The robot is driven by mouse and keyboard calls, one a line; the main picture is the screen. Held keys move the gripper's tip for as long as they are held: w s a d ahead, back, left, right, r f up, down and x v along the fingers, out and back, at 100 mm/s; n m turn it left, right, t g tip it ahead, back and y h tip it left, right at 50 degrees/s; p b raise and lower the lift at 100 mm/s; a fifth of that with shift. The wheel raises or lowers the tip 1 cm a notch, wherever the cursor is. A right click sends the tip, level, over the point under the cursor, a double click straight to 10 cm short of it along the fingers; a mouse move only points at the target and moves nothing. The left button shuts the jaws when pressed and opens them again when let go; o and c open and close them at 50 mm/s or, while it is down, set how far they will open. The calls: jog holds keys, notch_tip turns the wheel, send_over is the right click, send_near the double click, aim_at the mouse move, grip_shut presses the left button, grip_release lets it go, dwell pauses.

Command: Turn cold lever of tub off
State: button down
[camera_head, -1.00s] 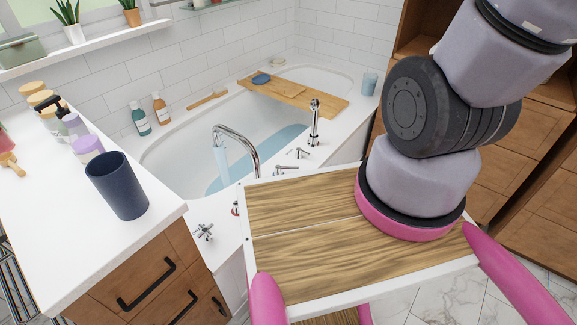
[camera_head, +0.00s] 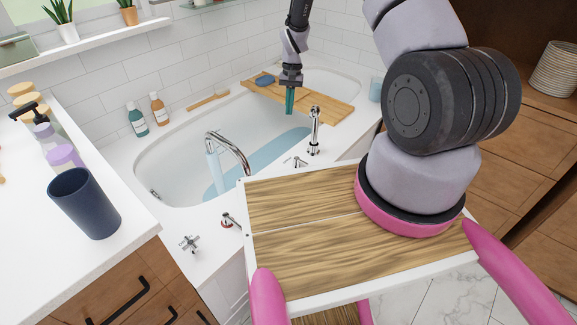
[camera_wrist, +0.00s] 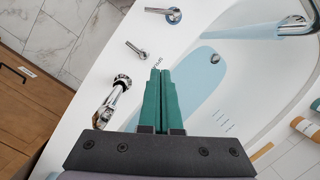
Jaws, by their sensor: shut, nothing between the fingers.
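The tub's cold lever (camera_wrist: 160,11), a chrome handle on a blue-ringed base (camera_wrist: 173,16), is at the top of the wrist view. My own deck seems to hide it in the head view. The chrome spout (camera_head: 228,148) has a blue water stream (camera_head: 213,168) falling into the tub (camera_head: 172,160), and water lies in it. The red-ringed lever (camera_head: 231,221) is on the near rim, on the spout's other side. My gripper (camera_head: 289,112) has teal fingers, shut and empty, above the tub. In the wrist view its fingertips (camera_wrist: 165,73) are apart from the cold lever.
A plain chrome lever (camera_head: 299,162) and an upright hand shower (camera_head: 314,132) stand on the rim. The hand shower (camera_wrist: 112,100) is close left of my fingers. A wooden tray (camera_head: 325,107) spans the tub. A dark cup (camera_head: 84,203) stands on the left counter.

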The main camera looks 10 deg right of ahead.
jog(key=shift+g, duration=0.6)
jog(key=x, duration=1.4)
jog(key=d+x, duration=0.1)
jog(key=x, duration=0.6)
jog(key=shift+f, duration=0.45)
jog(key=shift+s+a+f, duration=0.1)
jog(key=shift+s+a, duration=0.15)
jog(key=shift+s, duration=0.3)
jog(key=shift+s+a+f, duration=0.1)
jog(key=shift+s+a, duration=0.1)
jog(key=shift+s, duration=0.35)
jog(key=shift+s+a+f, duration=0.1)
jog(key=shift+s+a, duration=0.1)
jog(key=shift+s, duration=0.45)
